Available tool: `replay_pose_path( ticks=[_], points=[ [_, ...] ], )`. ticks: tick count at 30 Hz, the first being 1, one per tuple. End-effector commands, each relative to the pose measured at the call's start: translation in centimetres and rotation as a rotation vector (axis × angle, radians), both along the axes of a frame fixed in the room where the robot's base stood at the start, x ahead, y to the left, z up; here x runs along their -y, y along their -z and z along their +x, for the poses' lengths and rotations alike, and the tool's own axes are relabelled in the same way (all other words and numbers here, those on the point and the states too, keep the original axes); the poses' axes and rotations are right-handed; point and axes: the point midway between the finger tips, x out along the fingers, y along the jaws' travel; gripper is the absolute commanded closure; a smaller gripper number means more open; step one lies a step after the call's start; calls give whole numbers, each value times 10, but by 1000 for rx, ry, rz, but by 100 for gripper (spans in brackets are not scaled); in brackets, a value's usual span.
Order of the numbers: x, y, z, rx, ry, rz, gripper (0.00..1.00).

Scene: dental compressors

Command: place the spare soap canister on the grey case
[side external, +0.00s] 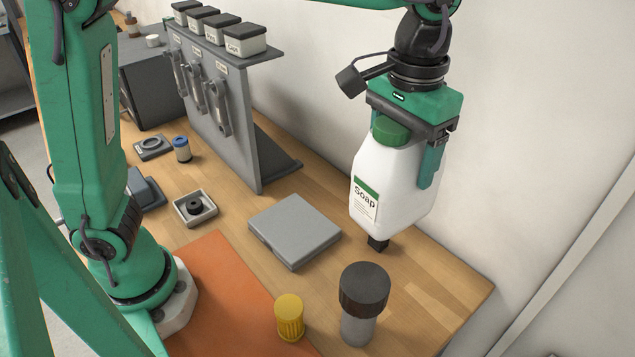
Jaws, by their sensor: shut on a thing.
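The soap canister (385,190) is a white bottle with a green cap and a green-edged "Soap" label. My gripper (405,152) is shut on it from above, with one teal finger down its right side; the other finger is mostly hidden. The canister is nearly upright and appears raised above the table, to the right of the grey case. The grey case (295,230) is a flat closed box lying on the wooden table, with nothing on its lid. The canister is apart from it in the picture.
A small black object (378,244) shows just under the canister. A dark-capped grey cylinder (360,312) and a yellow ribbed cap (289,317) stand in front of the case. A grey tool panel (235,130) stands behind it. A wall (520,130) borders the table's right side.

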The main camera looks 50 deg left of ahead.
Motion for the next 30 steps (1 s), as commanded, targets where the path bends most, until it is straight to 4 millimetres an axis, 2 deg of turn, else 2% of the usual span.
replay_pose_path(
  ticks=[8,18,30],
  points=[
    [-41,-4,-32,5,-23,-3,86],
    [-86,3,-74,4,-51,-2,86],
    [-117,17,-109,4,-71,-2,86]
  ],
)
